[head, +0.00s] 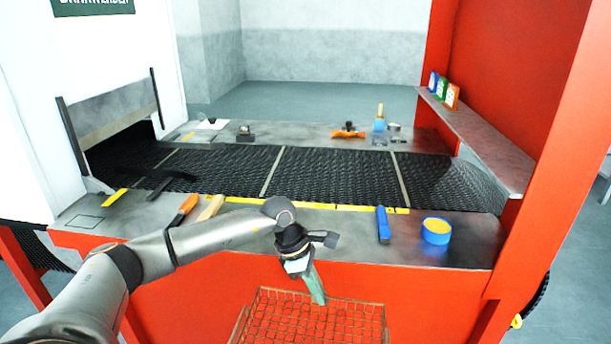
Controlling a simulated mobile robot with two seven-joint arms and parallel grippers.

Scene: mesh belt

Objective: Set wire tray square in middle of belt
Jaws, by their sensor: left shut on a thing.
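The wire tray (352,301), a copper-coloured wire basket, is at the bottom centre, in front of the red machine front and below the steel edge. Its near part is cut off by the picture's lower edge. My left gripper (318,297) points down and is shut on the tray's far rim. The black mesh belt (325,176) runs left to right behind the steel edge, with pale cross strips on it. The middle of the belt is bare. My right gripper is not in view.
On the near steel ledge are an orange-handled tool (184,209), a blue object (383,224) and a blue-yellow round tub (436,231). A dark bar (170,182) lies at the belt's left. An orange tool (348,131) is on the far ledge. Red posts stand right.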

